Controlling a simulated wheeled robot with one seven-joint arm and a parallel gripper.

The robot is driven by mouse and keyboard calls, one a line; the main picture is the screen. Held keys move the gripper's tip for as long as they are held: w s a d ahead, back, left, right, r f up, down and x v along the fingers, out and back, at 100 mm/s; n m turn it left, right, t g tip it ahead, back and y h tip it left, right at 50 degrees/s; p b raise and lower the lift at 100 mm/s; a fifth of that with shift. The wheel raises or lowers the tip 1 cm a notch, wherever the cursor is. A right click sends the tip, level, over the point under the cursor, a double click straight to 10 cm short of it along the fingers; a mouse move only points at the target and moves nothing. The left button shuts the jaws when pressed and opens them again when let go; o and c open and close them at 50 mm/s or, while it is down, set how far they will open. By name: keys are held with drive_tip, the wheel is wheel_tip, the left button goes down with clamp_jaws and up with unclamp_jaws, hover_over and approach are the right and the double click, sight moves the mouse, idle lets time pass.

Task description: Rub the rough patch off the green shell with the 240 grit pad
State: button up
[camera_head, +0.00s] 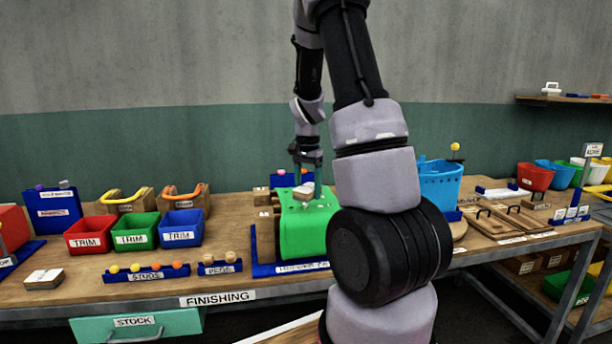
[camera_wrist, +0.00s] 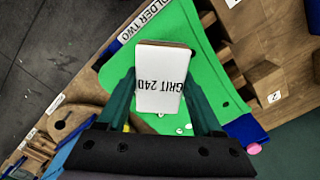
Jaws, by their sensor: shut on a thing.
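The green shell (camera_head: 303,228) lies on a blue holder (camera_head: 268,268) on the bench, right of the trim bins. In the wrist view the green shell (camera_wrist: 200,45) spreads below my gripper, beside a label reading HOLDER TWO. My gripper (camera_head: 305,177) is above the shell's top. In the wrist view my gripper (camera_wrist: 160,88) is shut on the 240 grit pad (camera_wrist: 160,75), a white-topped block with a brown edge. The pad also shows in the head view (camera_head: 303,191), at the shell's top. Small pale specks (camera_wrist: 183,128) show on the shell near the pad. I cannot tell whether the pad touches the shell.
Another pad-like block (camera_head: 44,279) lies at the bench's left front. A blue bucket (camera_head: 439,186) stands right, partly behind my arm.

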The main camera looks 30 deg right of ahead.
sight(307, 187)
drive_tip(key=shift+r, duration=2.25)
drive_tip(key=shift+a, duration=0.1)
